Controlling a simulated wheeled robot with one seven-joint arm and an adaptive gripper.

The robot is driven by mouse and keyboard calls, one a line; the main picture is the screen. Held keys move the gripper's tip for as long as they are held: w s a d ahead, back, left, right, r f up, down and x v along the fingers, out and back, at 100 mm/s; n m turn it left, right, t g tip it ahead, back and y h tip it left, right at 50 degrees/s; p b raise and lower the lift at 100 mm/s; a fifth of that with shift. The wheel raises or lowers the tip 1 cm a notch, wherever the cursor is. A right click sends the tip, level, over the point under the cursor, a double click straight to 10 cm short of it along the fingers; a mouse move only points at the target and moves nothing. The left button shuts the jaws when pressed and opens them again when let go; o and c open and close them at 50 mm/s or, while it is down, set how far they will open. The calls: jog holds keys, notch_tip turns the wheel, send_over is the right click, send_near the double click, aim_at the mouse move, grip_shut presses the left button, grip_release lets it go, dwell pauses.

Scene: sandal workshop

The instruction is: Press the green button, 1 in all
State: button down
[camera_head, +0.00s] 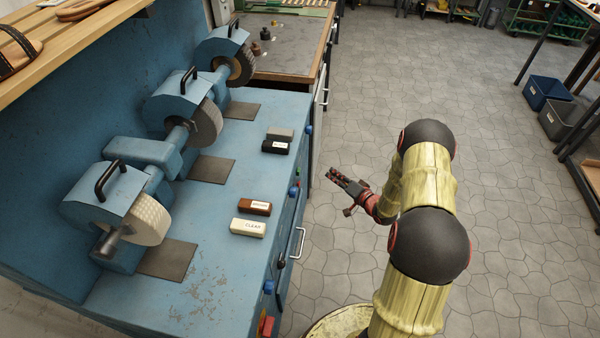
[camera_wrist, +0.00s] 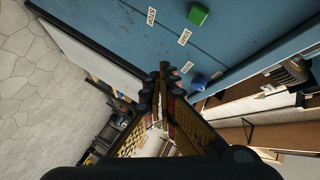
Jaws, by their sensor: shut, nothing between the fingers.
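The green button (camera_wrist: 198,15) is a small square block on the blue machine front, near the top of the wrist view. In the head view a small green spot (camera_head: 298,172) shows on the bench's right side; its detail is too small to tell. My gripper (camera_head: 337,176) is shut and empty, in the air just right of the bench, pointing left toward it. In the wrist view its fingertips (camera_wrist: 161,82) meet near the middle, below the green button in the picture and apart from it.
A blue knob (camera_wrist: 198,83) and white labels (camera_wrist: 185,37) are near the green button. The blue bench (camera_head: 205,255) carries several grinding wheels and compound bars (camera_head: 248,228). A red switch (camera_head: 266,326) and a handle (camera_head: 299,242) are on its side. Open floor (camera_head: 500,220) lies right.

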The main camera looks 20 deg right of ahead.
jog(key=w+a, duration=0.4)
jog(key=a, duration=0.3)
jog(key=shift+w, duration=0.4)
jog(key=shift+a, duration=0.15)
dwell(1.1)
jog(key=shift+w+a, duration=0.25)
jog(key=shift+a, duration=0.05)
jog(key=shift+w+a, duration=0.25)
jog(key=shift+a, duration=0.1)
dwell(0.8)
dwell(0.4)
jog(key=shift+s+d, duration=0.5)
jog(key=shift+d, duration=0.2)
jog(key=s+d, duration=0.2)
jog(key=d, duration=0.2)
jog(key=shift+s+d, duration=0.1)
jog(key=shift+s, duration=0.3)
